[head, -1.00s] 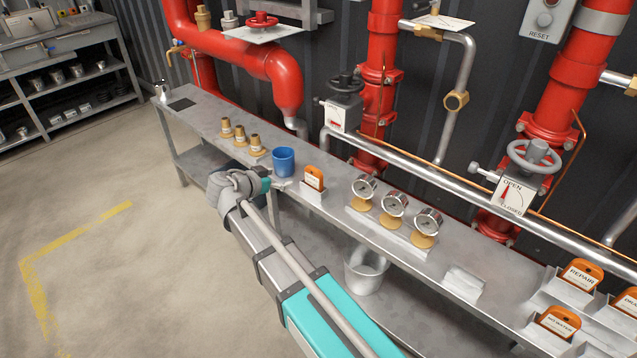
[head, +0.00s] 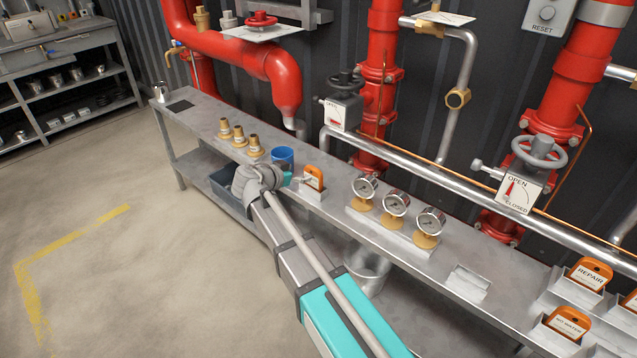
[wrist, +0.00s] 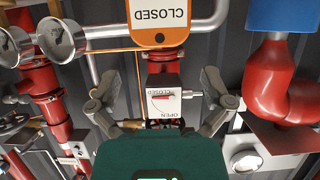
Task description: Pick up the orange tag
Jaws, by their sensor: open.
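The orange tag (head: 314,176) stands upright in a small metal holder (head: 312,194) on the bench, right of the blue cup. In the wrist view the tag (wrist: 158,37) appears upside down at the top, reading "CLOSED". My gripper (head: 292,181) is just left of the tag at about its height. In the wrist view its two fingers (wrist: 160,92) are spread wide with nothing between them. The tag lies ahead of the fingers, apart from them. In the head view my wrist hides most of the gripper.
The blue cup (head: 283,157) stands close behind my gripper. Several brass fittings (head: 239,137) are to the left. Gauges (head: 396,205) stand to the right. More orange tags, including "REPAIR" (head: 590,275), sit in holders at far right. Red pipes (head: 377,90) run behind the bench.

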